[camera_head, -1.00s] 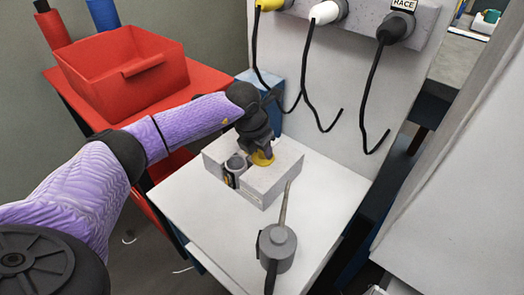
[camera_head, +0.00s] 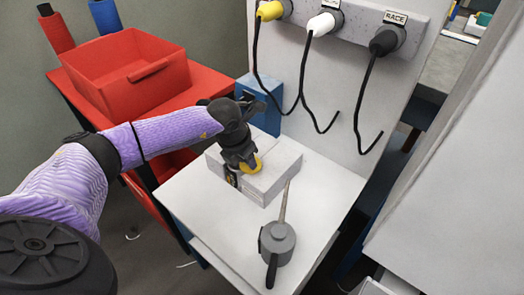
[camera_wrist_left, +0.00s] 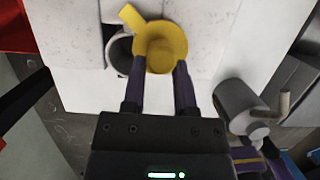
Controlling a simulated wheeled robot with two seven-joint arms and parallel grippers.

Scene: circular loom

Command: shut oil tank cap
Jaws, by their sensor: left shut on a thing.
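The white oil tank block (camera_head: 275,178) stands on the white table. Its dark round filler neck (camera_wrist_left: 121,50) shows in the left wrist view, partly covered by the yellow cap (camera_wrist_left: 163,42). In the head view the cap (camera_head: 257,164) shows beside my gripper, and the neck is mostly hidden. My left gripper (camera_wrist_left: 160,72) is shut on the cap, a finger on each side. The cap is offset to the right of the neck in the wrist view; I cannot tell whether it touches the rim. My right gripper is not in view.
A grey oil can (camera_head: 277,243) with a long spout stands in front of the block; it also shows in the wrist view (camera_wrist_left: 241,106). A red bin (camera_head: 120,75) is at left. Plugs with hanging black cables (camera_head: 362,110) line the back panel. A blue box (camera_head: 262,100) stands behind.

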